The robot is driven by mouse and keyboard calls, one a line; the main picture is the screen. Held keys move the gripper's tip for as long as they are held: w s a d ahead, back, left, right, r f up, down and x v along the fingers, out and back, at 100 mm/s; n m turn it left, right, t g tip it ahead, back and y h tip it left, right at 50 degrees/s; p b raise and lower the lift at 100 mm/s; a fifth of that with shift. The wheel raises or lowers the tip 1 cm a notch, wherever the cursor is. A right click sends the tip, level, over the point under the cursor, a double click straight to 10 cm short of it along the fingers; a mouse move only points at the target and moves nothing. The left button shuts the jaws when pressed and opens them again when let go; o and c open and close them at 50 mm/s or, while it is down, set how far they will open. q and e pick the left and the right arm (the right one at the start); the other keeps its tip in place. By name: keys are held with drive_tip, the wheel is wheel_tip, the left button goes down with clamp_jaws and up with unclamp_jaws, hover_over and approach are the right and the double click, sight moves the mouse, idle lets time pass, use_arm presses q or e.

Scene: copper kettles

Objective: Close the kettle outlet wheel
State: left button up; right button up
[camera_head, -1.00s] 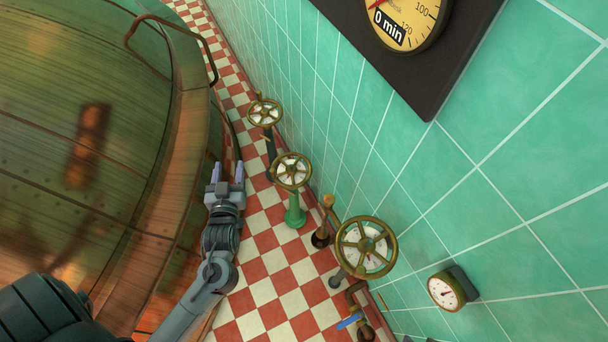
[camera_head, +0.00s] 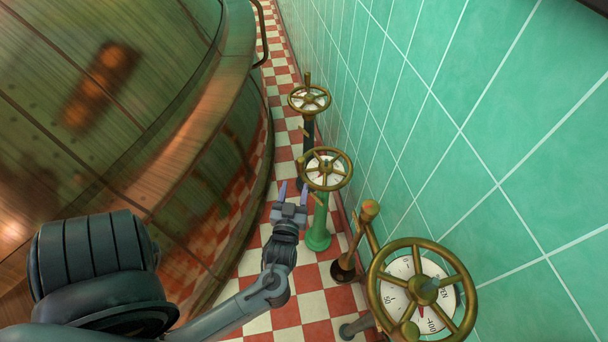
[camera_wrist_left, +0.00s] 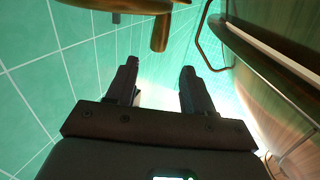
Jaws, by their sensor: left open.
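Three brass handwheels with pale dials stand on posts along the wall: a far one (camera_head: 309,99) on a dark post, a middle one (camera_head: 326,169) on a green post, and a large near one (camera_head: 422,291) at the lower right. I cannot tell which is the kettle outlet wheel. My left gripper (camera_head: 292,188) is open and empty, just left of the middle wheel and apparently apart from it. In the left wrist view its two fingers (camera_wrist_left: 159,70) are spread with nothing between them. A brass part (camera_wrist_left: 160,32) shows above them. My right gripper is not in view.
The big copper kettle (camera_head: 150,120) fills the left side. The green tiled wall (camera_head: 480,140) bounds the right. A narrow red-and-white checkered floor (camera_head: 285,315) runs between. A brass lever (camera_head: 368,212) on a dark base stands between the middle and near wheels.

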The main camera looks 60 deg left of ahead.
sight(300, 167)
use_arm(q)
drive_tip(key=b+x, duration=0.1)
drive_tip(key=x, duration=0.2)
drive_tip(key=b+x, duration=0.2)
drive_tip(key=x, duration=0.2)
drive_tip(key=f+b+x, duration=0.1)
drive_tip(key=x, duration=0.3)
drive_tip(key=shift+w, duration=0.1)
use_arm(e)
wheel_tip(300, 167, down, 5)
use_arm(q)
clamp_jaws()
